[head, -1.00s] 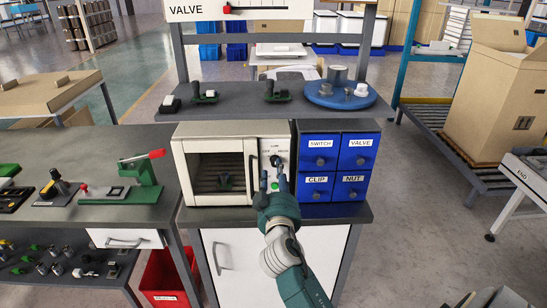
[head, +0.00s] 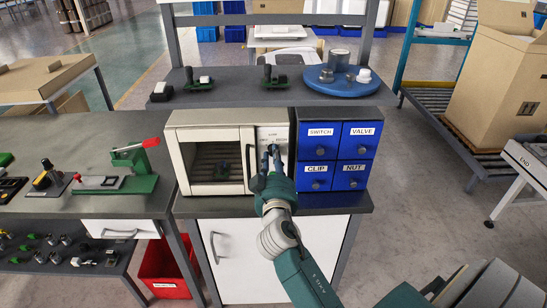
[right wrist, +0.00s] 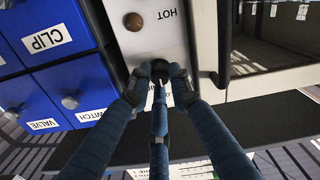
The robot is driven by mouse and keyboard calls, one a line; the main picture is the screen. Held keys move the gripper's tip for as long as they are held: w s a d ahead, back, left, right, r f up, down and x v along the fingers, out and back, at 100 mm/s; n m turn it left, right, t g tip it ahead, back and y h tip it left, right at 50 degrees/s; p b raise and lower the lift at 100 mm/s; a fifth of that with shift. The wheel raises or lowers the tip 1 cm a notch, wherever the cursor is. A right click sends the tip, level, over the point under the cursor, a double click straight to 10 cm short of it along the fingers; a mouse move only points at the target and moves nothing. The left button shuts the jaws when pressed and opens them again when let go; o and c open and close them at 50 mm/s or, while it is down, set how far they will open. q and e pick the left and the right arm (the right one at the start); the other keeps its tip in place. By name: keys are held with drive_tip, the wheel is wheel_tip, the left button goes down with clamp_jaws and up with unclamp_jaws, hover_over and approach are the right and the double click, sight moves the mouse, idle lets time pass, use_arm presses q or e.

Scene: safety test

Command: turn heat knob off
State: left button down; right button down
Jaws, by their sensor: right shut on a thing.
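The white oven (head: 190,131) stands on the workbench with its door closed. Its control panel (head: 273,133) is on the right side of the front. My right gripper (head: 271,153) is at this panel, shut on the dark heat knob (right wrist: 160,66). The fingertips (right wrist: 158,74) cover much of the knob, so its pointer and exact setting are hidden. In the right wrist view the panel appears upside down, with the word HOT on one side of the knob. A brown round button (right wrist: 133,21) sits on the panel apart from the fingers. My left gripper is not in view.
Blue labelled drawers (head: 338,153) stand close to the right of the oven. A shelf (head: 228,96) with small parts and a blue round tray (head: 343,87) is above. A green clamp (head: 135,168) is on the left bench, and a red bin (head: 165,269) below.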

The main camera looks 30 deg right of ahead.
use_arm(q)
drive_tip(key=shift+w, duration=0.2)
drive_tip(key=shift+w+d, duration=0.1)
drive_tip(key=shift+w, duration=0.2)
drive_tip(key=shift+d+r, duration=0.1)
use_arm(e)
drive_tip(key=shift+n, duration=0.4)
use_arm(q)
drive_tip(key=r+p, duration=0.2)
drive_tip(key=p, duration=0.1)
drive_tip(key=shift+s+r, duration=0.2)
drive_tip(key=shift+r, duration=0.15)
use_arm(e)
drive_tip(key=n, duration=1.1)
drive_tip(key=shift+r, duration=0.2)
drive_tip(key=c, duration=1.6)
unclamp_jaws()
drive_tip(key=shift+w+f, duration=0.1)
drive_tip(key=shift+f, duration=0.05)
